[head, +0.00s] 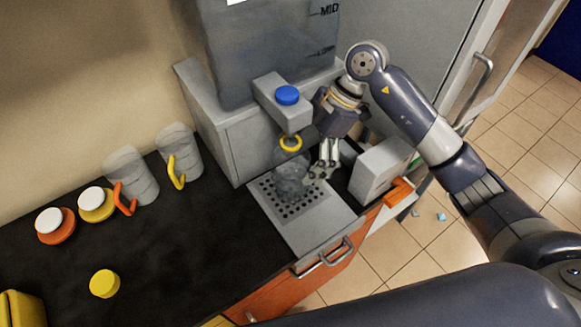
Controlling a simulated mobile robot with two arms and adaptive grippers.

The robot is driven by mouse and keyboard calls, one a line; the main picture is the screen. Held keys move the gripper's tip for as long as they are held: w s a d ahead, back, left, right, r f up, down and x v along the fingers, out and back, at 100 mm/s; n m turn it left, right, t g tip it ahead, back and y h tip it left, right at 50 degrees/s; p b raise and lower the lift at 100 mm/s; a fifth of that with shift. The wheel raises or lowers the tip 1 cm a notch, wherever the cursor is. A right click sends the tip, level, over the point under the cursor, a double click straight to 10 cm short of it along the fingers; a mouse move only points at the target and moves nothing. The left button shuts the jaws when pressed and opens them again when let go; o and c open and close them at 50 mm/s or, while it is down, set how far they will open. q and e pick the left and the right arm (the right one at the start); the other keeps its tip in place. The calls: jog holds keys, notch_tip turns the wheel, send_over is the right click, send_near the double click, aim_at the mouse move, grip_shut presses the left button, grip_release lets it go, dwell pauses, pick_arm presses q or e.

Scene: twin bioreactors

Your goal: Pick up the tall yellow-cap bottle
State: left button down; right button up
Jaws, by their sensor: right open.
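A clear bottle (291,186) with a yellow ring (290,143) at its neck stands on the perforated drip tray, under the spout of the grey dispenser. No cap shows on it. A yellow cap (104,283) lies apart on the black counter at the lower left. My right gripper (322,174) is open, with its fingers pointing down close to the bottle's right side. I cannot tell whether the fingers touch the bottle or reach around it. My left gripper is not in view.
The dispenser (281,103) has a blue knob (287,95) and a large grey tank above. Clear jugs with orange (138,180) and yellow (183,158) handles stand by the wall. A grey box (378,172) stands right of the tray (314,222). The black counter's middle is free.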

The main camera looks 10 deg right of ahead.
jog(key=x, duration=0.3)
jog(key=shift+f+p, duration=0.35)
jog(key=shift+f, duration=0.05)
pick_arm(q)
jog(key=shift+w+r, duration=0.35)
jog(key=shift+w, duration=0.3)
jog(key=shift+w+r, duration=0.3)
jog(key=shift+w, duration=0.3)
pick_arm(e)
jog(key=c, duration=1.6)
jog(key=shift+c, duration=0.9)
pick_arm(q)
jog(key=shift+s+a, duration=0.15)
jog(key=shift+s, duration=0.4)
pick_arm(e)
jog(key=shift+w, duration=0.1)
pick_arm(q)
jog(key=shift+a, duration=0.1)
pick_arm(e)
jog(key=shift+r, duration=0.1)
